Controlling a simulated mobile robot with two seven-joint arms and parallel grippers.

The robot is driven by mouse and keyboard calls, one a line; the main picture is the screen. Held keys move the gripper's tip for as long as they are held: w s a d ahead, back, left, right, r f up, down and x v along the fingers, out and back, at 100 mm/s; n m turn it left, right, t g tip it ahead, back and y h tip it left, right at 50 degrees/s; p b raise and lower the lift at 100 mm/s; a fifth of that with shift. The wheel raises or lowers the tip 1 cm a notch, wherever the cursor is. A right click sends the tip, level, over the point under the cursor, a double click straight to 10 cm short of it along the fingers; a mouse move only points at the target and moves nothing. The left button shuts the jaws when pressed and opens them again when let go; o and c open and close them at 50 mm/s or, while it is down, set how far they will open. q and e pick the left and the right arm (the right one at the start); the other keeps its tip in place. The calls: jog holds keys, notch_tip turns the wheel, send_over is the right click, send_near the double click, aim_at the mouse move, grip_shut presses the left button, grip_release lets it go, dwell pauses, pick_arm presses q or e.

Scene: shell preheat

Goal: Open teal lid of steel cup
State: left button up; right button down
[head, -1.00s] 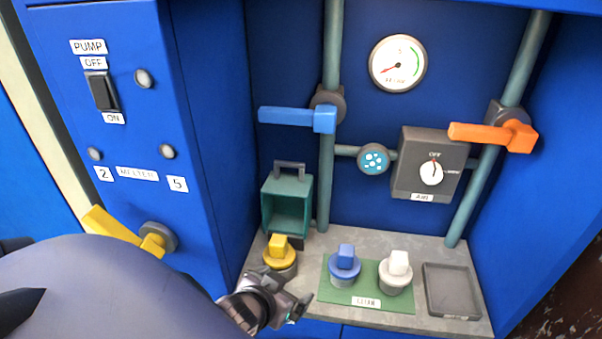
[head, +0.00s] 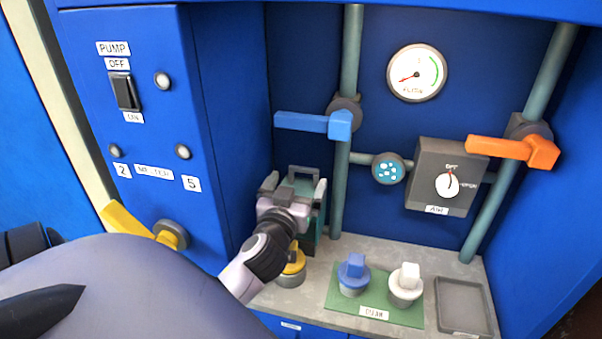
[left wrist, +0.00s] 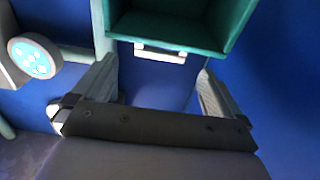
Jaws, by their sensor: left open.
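A hollow teal box-shaped lid (head: 320,217) stands at the back left of the grey ledge, with a grey handle on its top edge. In the left wrist view, its open hollow side (left wrist: 170,28) shows with the pale handle (left wrist: 160,52) below it. My left gripper (head: 295,183) is in front of the lid, open, with its fingers either side of the handle and apart from it. A steel cup (head: 291,279) with a yellow top stands in front of the lid, partly hidden by my left arm. My right gripper is not in view.
Blue-topped (head: 353,275) and white-topped (head: 405,285) pieces stand on a green mat (head: 335,300). A grey tray (head: 462,305) is to the right.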

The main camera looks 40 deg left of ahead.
aim_at(303, 171)
pick_arm(q)
jog(key=shift+x, duration=2)
